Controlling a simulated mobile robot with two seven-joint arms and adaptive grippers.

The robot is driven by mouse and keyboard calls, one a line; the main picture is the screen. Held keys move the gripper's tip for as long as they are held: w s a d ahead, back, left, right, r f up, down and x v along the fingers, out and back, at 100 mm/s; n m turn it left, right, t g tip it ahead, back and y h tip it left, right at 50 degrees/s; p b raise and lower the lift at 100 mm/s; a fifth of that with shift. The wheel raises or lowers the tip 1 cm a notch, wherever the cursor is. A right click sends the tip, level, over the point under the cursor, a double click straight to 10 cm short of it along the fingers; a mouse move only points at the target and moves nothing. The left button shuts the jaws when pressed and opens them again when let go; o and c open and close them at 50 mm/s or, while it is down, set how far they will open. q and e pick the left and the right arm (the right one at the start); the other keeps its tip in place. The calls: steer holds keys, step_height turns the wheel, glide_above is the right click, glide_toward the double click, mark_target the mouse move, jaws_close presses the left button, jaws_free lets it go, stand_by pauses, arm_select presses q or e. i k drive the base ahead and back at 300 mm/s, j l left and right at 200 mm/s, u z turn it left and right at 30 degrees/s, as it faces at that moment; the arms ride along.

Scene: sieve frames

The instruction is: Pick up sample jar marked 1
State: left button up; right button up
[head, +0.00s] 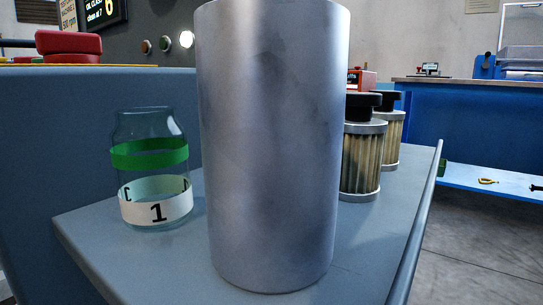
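The sample jar marked 1 (150,172) is clear glass with a green band and a white label bearing a black "1". It stands upright on the grey-blue shelf (130,262), left of a large metal cylinder. Neither of my grippers is in view.
The tall grey metal cylinder (270,150) stands in front, close to the jar's right. Behind it are two pleated filters (362,155) with black tops. A raised panel (60,150) stands behind and left of the jar. The shelf's right edge (420,215) drops to the floor.

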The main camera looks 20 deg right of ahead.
mark_target(149, 152)
steer(key=l+u, duration=0.35)
steer(key=l, duration=0.35)
steer(key=l+u, duration=0.4)
steer(key=l, duration=0.35)
steer(key=k+j, duration=0.1)
steer(key=j, duration=0.45)
